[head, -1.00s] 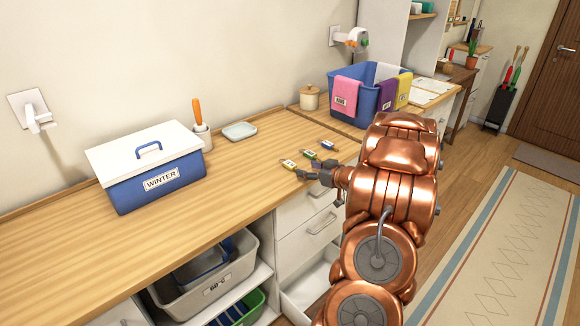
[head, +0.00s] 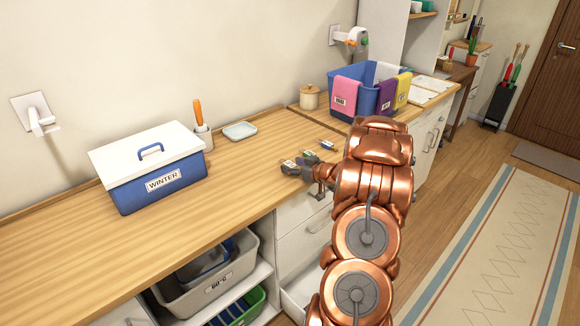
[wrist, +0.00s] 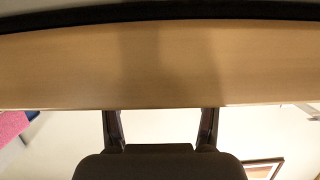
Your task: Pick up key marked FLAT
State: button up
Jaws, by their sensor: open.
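Several small keys with coloured tags lie in a row on the wooden counter; their lettering is too small to read, so I cannot tell which is marked FLAT. A blue-tagged key (head: 326,144) lies at the far end, and a green-tagged key (head: 308,154) lies nearer, close behind my gripper. The yellow-tagged key at the near end is mostly hidden by my gripper (head: 289,165). My gripper is open and low over the counter at that spot. The wrist view shows its two fingers (wrist: 160,122) apart with nothing visible between them.
The wooden counter (head: 235,185) is clear left of the gripper. A blue WINTER box (head: 160,185), a cup with an orange-handled tool (head: 202,135), a small dish (head: 240,131), a lidded jar (head: 310,98) and a blue basket with cloths (head: 365,105) stand around.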

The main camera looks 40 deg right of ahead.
jog(key=shift+c, duration=0.2)
jog(key=c, duration=1)
jog(key=shift+r, duration=0.1)
jog(key=shift+c, duration=0.2)
